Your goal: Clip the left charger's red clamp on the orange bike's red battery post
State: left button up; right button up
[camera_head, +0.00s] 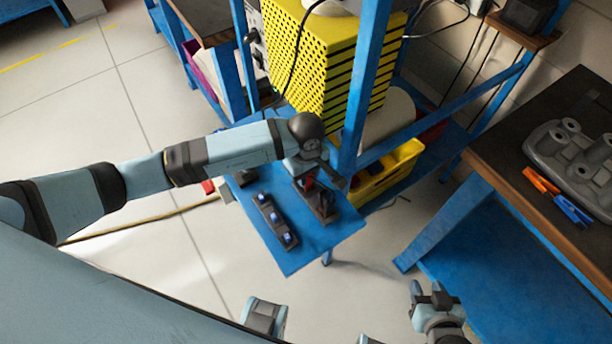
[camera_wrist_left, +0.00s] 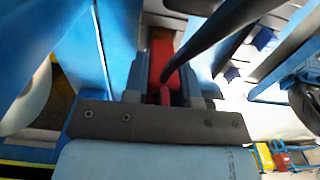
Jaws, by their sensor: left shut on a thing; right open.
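My left gripper (camera_head: 311,180) is over the small blue shelf, at its black holder (camera_head: 322,205). It is shut on the red clamp (camera_head: 308,182). In the left wrist view, the red clamp (camera_wrist_left: 163,62) sits between the fingers of my left gripper (camera_wrist_left: 163,88), and a black cable (camera_wrist_left: 215,35) crosses close by. Whether the clamp still touches the holder cannot be told. My right gripper (camera_head: 428,292) is open and empty at the lower right, over the floor. I cannot make out the orange bike, its red battery post or which unit is the left charger.
A black strip with blue knobs (camera_head: 271,218) lies on the blue shelf (camera_head: 300,258). A blue frame post (camera_head: 362,85) stands close beside my left gripper, before a yellow perforated cabinet (camera_head: 310,60). A bench (camera_head: 490,165) with a grey part (camera_head: 575,160) is at right. Floor between is clear.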

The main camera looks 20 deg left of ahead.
pick_arm(q)
jog(key=shift+r, duration=0.55)
jog(key=shift+s+a+r+b, duration=0.15)
jog(key=shift+s+r+b, duration=0.05)
jog(key=shift+r, duration=0.4)
jog(key=shift+s+a+r+b, duration=0.15)
jog(key=shift+r, duration=0.4)
jog(key=s+a+b, duration=0.2)
jog(key=s+a, duration=0.8)
jog(key=s, duration=0.3)
jog(key=shift+s+a, duration=0.2)
jog(key=shift+s, duration=0.05)
pick_arm(e)
jog(key=shift+w+a+f, duration=0.1)
jog(key=shift+w+f, duration=0.05)
jog(key=shift+f, duration=0.8)
